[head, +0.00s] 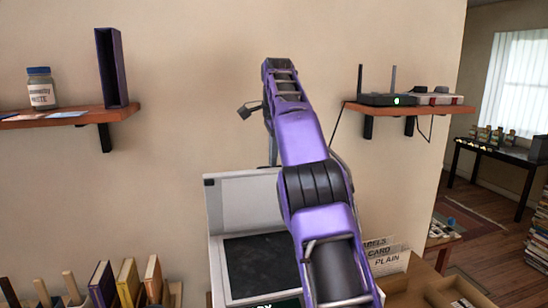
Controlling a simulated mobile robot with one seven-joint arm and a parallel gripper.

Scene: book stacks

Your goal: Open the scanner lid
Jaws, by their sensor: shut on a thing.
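The scanner stands low in the middle of the head view, with its dark glass bed (252,265) showing. Its pale grey lid (232,205) is raised and stands nearly upright behind the bed, with a lighter inner panel. My purple arm reaches up over the right part of the scanner and bends down at the far end. Only a sliver of my gripper (272,152) shows beside the arm, at the lid's top edge. It is shut on the lid there; the fingertips are mostly hidden behind my arm.
Left shelf (70,117) holds a jar (41,88) and a dark upright binder (111,68). Right shelf (440,109) holds a router (388,99). Books (128,282) stand at lower left; a label card box (385,258) is right of the scanner.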

